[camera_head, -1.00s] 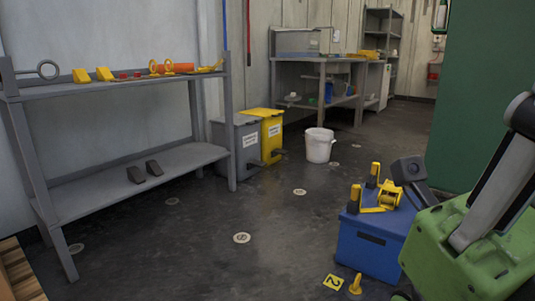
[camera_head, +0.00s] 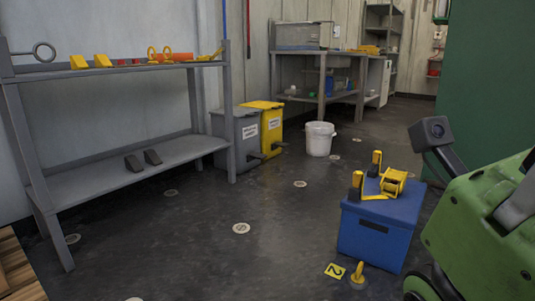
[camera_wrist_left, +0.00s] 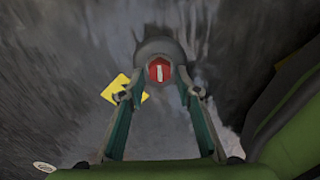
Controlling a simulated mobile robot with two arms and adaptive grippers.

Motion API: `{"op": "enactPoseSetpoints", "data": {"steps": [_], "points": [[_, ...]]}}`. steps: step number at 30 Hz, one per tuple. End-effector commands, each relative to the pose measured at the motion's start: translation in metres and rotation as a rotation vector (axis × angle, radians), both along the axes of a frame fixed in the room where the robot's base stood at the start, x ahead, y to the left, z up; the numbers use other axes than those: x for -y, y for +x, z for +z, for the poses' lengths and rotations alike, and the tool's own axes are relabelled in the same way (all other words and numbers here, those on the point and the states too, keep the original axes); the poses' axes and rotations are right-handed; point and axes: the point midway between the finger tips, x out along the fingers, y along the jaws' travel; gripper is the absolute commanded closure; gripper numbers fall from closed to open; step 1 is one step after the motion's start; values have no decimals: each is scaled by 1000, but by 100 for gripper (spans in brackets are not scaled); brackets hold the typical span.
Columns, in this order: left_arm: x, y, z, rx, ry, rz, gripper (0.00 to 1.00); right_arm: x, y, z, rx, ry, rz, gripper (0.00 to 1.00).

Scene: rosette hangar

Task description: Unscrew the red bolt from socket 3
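In the left wrist view a red hexagonal bolt head (camera_wrist_left: 159,72) with a white bar across it sits in a rounded dark grey mount (camera_wrist_left: 156,50). A yellow marker plate (camera_wrist_left: 121,89) lies beside it on the floor, partly behind a finger; I cannot read its number. My left gripper (camera_wrist_left: 158,95) is open, its two teal fingers spread apart with the red bolt showing between and beyond the tips. I cannot tell the exact gap. Neither gripper shows in the head view, and the right gripper is in no view.
A blue box (camera_head: 373,236) with yellow-topped parts stands at right. A yellow marker "2" (camera_head: 335,270) and a yellow ring bolt (camera_head: 358,273) are near it. A grey shelf (camera_head: 120,180) stands left, a white bucket (camera_head: 319,139) further back.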

Motion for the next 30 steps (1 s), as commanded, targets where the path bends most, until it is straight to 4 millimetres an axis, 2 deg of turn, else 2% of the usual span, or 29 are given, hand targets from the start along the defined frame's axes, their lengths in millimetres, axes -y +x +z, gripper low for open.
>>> {"op": "enactPoseSetpoints", "data": {"steps": [11,22,30], "points": [[0,0,-3,1,0,0,69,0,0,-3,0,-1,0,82],[0,0,-20,1,0,0,69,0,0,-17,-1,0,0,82],[0,0,-20,0,0,0,69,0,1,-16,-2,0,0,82]]}}
